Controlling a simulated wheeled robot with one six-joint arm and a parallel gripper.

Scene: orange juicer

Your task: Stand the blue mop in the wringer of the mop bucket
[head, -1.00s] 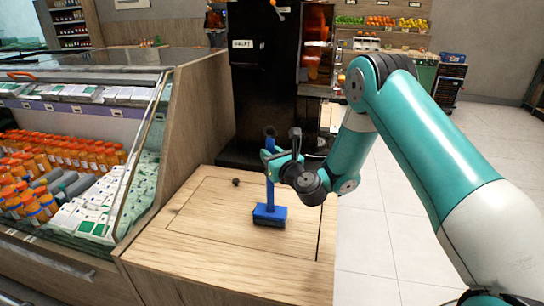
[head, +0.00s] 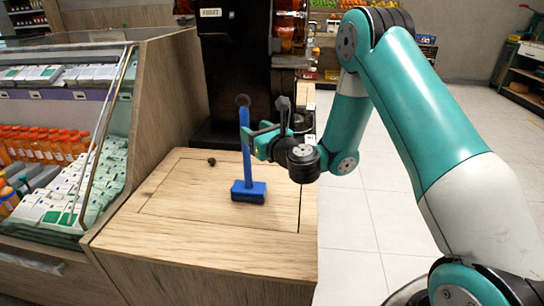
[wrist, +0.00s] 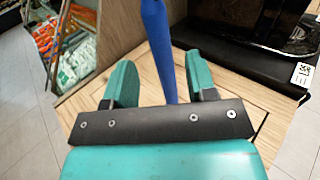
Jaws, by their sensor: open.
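The blue mop (head: 246,160) stands nearly upright on the wooden counter, its broad blue head resting on the top. My gripper (head: 255,138) is open at the upper part of the handle. In the wrist view, the blue handle (wrist: 160,45) passes between the two spread teal fingers (wrist: 158,82), with gaps on both sides. The mop head is hidden there behind the gripper body. No mop bucket or wringer shows in either view.
The wooden counter (head: 185,215) has a small dark knob (head: 211,161) left of the mop. A black machine (head: 235,60) stands behind. A glass-fronted cooler (head: 60,130) of juice bottles and cartons is on the left. Tiled floor (head: 350,240) on the right is open.

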